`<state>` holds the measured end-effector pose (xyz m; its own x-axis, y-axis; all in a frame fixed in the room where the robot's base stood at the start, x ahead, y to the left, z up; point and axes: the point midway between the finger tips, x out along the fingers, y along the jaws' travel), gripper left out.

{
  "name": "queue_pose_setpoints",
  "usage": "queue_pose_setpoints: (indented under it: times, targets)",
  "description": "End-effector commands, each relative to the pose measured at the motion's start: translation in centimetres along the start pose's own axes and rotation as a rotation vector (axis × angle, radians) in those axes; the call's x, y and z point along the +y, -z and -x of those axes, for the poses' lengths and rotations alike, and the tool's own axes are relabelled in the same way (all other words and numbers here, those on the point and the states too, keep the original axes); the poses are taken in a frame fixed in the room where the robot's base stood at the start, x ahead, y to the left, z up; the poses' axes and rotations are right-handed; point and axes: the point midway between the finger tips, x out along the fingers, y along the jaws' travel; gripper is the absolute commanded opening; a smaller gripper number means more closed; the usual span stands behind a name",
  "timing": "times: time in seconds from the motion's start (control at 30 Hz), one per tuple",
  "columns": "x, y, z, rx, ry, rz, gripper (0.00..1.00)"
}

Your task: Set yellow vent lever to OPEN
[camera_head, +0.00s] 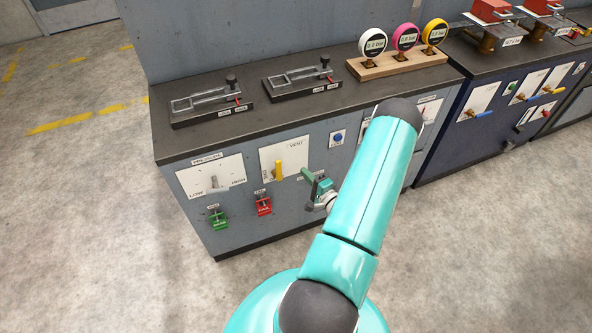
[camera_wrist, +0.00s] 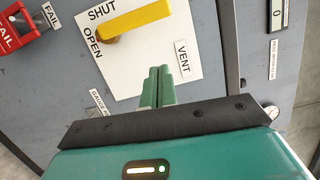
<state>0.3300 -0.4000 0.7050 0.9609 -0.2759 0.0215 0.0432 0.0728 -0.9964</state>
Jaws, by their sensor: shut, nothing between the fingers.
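The yellow vent lever (camera_head: 278,170) sits on a white VENT plate (camera_head: 294,150) on the front of the grey cabinet. In the wrist view the yellow lever (camera_wrist: 138,19) runs from its pivot near the SHUT and OPEN labels toward the upper right; which label it marks I cannot tell. My gripper (camera_head: 307,174) is just right of the lever in the head view, apart from it. In the wrist view my gripper (camera_wrist: 164,72) has its green fingers together and empty, below the lever over the VENT plate's edge.
Left of the VENT plate is a pressure plate with a grey lever (camera_head: 214,184). A green clip (camera_head: 218,220) and a red FAIL clip (camera_head: 263,204) hang below. A blue button (camera_head: 338,137) is to the right. Three round gauges (camera_head: 404,40) stand on top.

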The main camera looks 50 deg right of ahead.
Motion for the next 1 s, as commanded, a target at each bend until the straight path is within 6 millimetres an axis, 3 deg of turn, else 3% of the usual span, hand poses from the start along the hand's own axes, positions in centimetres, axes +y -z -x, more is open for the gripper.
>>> queue_pose_setpoints:
  times: [0.13, 0.33, 1.0]
  targets:
    - [0.0, 0.1, 3.1, 0.001, -0.002, -0.001, 0.0]
    - [-0.1, 0.1, 5.4, 0.0, 0.0, 0.0, 0.0]
    - [-0.1, 0.0, 5.8, 0.0, 0.0, 0.0, 0.0]
